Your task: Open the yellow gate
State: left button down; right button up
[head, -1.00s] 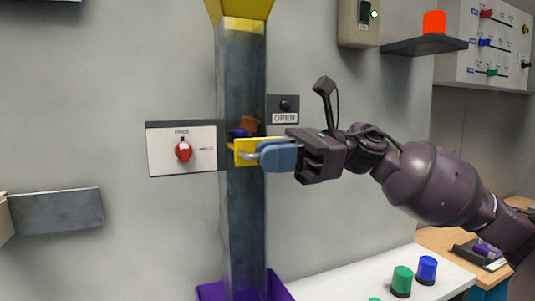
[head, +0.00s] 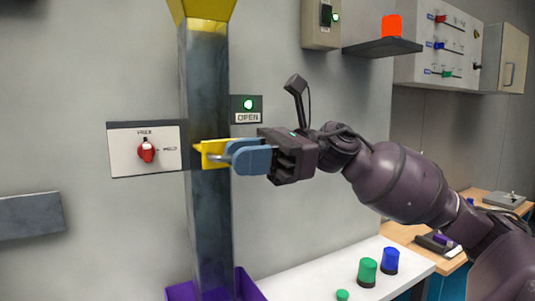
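The yellow gate (head: 212,152) sits partway up a tall grey chute (head: 207,90) and sticks out from its front and right side. A grey handle shows between the gate and my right gripper (head: 238,158). The blue fingers of that gripper are closed around the handle, and the near finger hides part of the grip. The OPEN panel (head: 247,117) right of the chute has its green lamp (head: 249,104) lit. No objects show above the gate in the chute. My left gripper is not in view.
A panel with a red knob (head: 146,151) is left of the chute. A purple bin (head: 246,286) stands at its foot. A white table (head: 315,281) holds green (head: 367,271) and blue (head: 390,260) buttons. A shelf (head: 383,47) carries a red lamp (head: 391,25).

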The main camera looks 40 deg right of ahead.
jog(key=v, duration=1)
jog(key=shift+d+b, duration=0.25)
jog(key=shift+b, duration=0.2)
